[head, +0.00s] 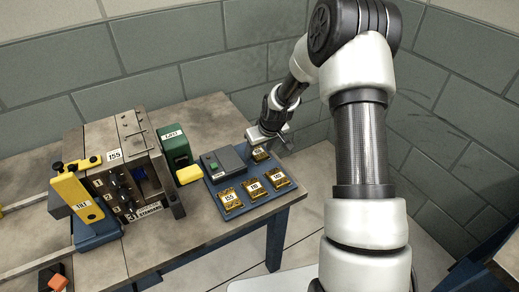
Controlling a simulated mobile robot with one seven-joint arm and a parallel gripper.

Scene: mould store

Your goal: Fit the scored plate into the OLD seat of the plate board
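The blue plate board (231,213) lies on the workbench near its right end. Three brass-coloured plates with white labels sit in a row along its front: a left plate (230,199) that seems to read 155, a middle plate (254,188) and a right plate (278,178). Another labelled brass plate (261,154) is at the board's far right corner, directly below my gripper (268,142). I cannot tell whether my fingers grip that plate or how far apart they are. Scoring and the OLD seat marking are too small to make out.
A dark grey box with a green button (214,165) stands on the board's back left. Left of it are a green box (175,147), a yellow block (190,174) and a large mould block (125,140) with a yellow bar (78,197). The bench front is clear.

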